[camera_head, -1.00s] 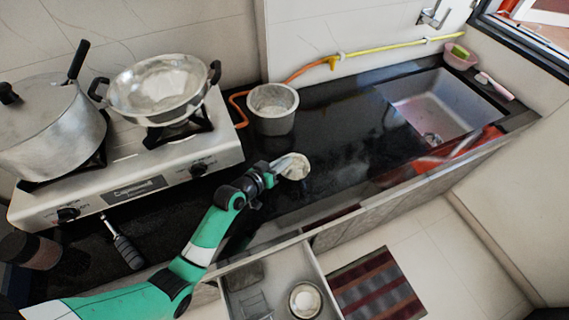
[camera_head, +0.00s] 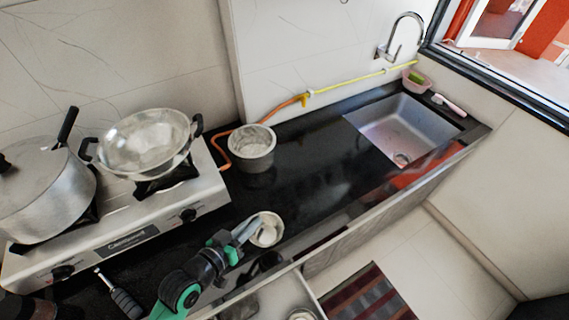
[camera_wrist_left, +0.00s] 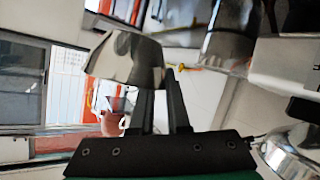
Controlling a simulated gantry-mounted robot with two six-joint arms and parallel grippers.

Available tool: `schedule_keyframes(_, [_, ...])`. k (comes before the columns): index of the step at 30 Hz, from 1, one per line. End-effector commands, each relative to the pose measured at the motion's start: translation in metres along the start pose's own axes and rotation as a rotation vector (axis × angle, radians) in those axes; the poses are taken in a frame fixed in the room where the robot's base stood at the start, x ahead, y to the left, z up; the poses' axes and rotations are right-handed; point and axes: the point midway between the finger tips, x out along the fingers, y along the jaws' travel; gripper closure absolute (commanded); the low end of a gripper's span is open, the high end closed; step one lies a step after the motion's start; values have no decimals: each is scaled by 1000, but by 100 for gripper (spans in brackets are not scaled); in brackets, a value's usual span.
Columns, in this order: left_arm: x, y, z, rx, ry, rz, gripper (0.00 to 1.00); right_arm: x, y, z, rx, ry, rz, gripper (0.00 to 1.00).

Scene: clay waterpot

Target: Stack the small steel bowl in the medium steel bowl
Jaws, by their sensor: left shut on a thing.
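My left gripper (camera_head: 246,231) is shut on a small steel bowl (camera_head: 267,230), gripping it by its left side in the head view. The bowl is over the front part of the black counter; its exact height is unclear. In the left wrist view the bowl (camera_wrist_left: 124,58) sits at the tips of the fingers (camera_wrist_left: 162,95). Another round steel bowl (camera_head: 302,315) shows only its top edge at the bottom of the head view, in the open drawer; it looks like the medium bowl. My right gripper is not in view.
A gas stove (camera_head: 140,245) with a wok (camera_head: 147,143) and lidded pot (camera_head: 42,195) is at left. The sink (camera_head: 405,128) is at right. The counter's middle is clear.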

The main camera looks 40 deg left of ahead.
Motion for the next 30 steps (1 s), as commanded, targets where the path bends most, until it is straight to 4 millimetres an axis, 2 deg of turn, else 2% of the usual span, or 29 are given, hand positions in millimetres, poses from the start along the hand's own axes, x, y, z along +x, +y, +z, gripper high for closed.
schedule_keyframes(7, [-10, 48, 26, 74, -53, 104, 100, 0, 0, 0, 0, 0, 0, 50])
schedule_keyframes(14, [-26, 74, 35, 103, -62, 143, 100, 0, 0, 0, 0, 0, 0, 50])
schedule_keyframes(18, [-30, 69, 23, 40, -37, 107, 100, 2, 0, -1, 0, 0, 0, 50])
schedule_keyframes(26, [-48, 86, -19, 45, -38, 107, 100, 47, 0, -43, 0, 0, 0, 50])
schedule_keyframes(30, [-62, 97, -49, 45, -40, 107, 100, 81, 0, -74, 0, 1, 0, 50])
